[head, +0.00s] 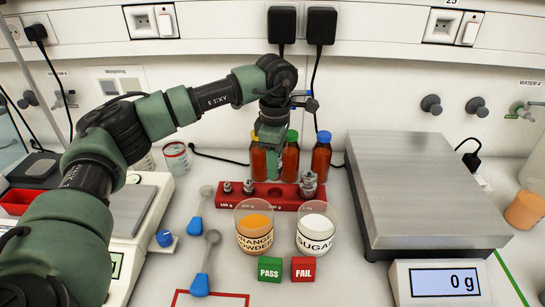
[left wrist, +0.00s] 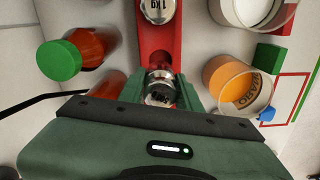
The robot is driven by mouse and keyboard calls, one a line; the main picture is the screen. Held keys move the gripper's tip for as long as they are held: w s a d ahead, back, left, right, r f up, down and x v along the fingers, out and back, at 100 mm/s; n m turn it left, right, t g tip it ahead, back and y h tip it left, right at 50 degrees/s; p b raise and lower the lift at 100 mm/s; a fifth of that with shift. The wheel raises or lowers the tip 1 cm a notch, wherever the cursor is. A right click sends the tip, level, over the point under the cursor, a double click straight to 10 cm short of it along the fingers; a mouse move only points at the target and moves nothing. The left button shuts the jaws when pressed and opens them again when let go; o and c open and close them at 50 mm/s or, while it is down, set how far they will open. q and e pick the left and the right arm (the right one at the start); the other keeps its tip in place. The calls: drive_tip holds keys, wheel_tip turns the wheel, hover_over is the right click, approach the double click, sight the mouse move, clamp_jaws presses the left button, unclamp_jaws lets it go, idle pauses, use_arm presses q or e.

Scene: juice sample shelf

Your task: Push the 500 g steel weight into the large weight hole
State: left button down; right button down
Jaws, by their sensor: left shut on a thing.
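The red weight block (head: 286,204) stands behind the two beakers. My left gripper (head: 271,172) points down over its middle. In the left wrist view, my left gripper (left wrist: 161,92) is shut on a steel weight (left wrist: 160,86) that shows between its green fingers, over the red block (left wrist: 152,40). The weight's label is too hard to read, and I cannot tell how deep it sits in the block. A larger 1 kg weight (left wrist: 158,10) stands at the block's end; it also shows in the head view (head: 308,184). Two smaller weights (head: 249,187) stand at the left.
Orange powder (head: 254,231) and sugar (head: 317,232) beakers stand close in front of the block. Capped bottles (head: 321,155) stand close behind it. PASS (head: 269,269) and FAIL (head: 304,269) blocks lie in front. A large scale (head: 425,190) reading 0 g is at right.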

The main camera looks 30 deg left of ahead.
use_arm(q)
drive_tip(key=shift+w+d+f, duration=0.1)
drive_tip(key=shift+f, duration=0.05)
drive_tip(key=shift+f+b, duration=1.1)
drive_tip(key=shift+f, duration=0.45)
drive_tip(key=shift+f+b, duration=0.45)
drive_tip(key=shift+f, duration=0.2)
drive_tip(key=shift+f+b, duration=0.75)
drive_tip(key=shift+f, duration=0.5)
drive_tip(key=shift+s+f, duration=0.25)
